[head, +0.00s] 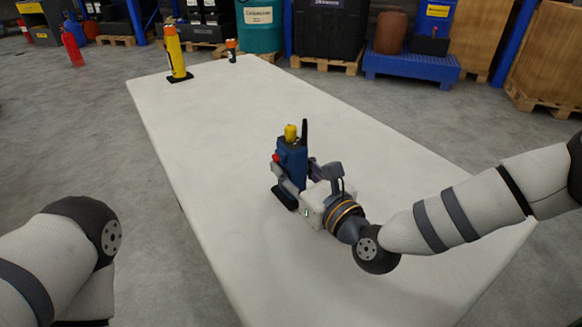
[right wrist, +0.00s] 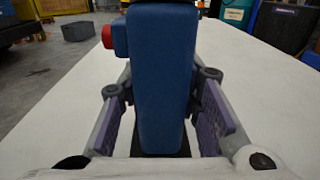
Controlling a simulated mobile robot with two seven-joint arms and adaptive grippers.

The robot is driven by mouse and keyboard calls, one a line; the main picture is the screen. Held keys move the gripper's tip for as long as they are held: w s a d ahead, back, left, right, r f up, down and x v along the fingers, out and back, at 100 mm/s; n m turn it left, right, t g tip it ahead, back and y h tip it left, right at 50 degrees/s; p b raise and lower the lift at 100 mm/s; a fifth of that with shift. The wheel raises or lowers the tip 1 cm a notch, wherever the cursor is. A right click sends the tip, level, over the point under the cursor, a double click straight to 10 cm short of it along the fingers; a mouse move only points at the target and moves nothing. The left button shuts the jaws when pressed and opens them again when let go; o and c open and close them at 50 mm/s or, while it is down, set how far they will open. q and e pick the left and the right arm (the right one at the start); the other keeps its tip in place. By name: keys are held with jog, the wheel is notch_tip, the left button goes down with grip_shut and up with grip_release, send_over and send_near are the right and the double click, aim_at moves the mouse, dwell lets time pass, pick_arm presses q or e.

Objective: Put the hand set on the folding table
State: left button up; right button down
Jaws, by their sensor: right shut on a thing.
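The hand set is a blue hand-held radio (head: 291,158) with a black antenna, a yellow knob on top and a red button on its side. It is upright, at or just over the white folding table (head: 225,115); I cannot tell whether its black base touches the top. My right gripper (head: 294,178) is shut on it. In the right wrist view the hand set (right wrist: 160,80) stands between the two finger pads of the right gripper (right wrist: 165,118). My left arm shows at the lower left of the head view, but its gripper is out of view.
A yellow device (head: 176,55) on a black base and a small orange-and-black item (head: 232,50) stand at the table's far end. The table around the hand set is clear. A red extinguisher (head: 72,46), pallets and a teal drum (head: 260,27) stand on the floor beyond.

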jog(key=shift+r, duration=0.1)
jog(key=shift+f, duration=0.2)
jog(key=c, duration=1.2)
grip_release()
jog(key=v, duration=1.2)
jog(key=shift+s+r, duration=0.1)
jog(key=shift+r, duration=0.05)
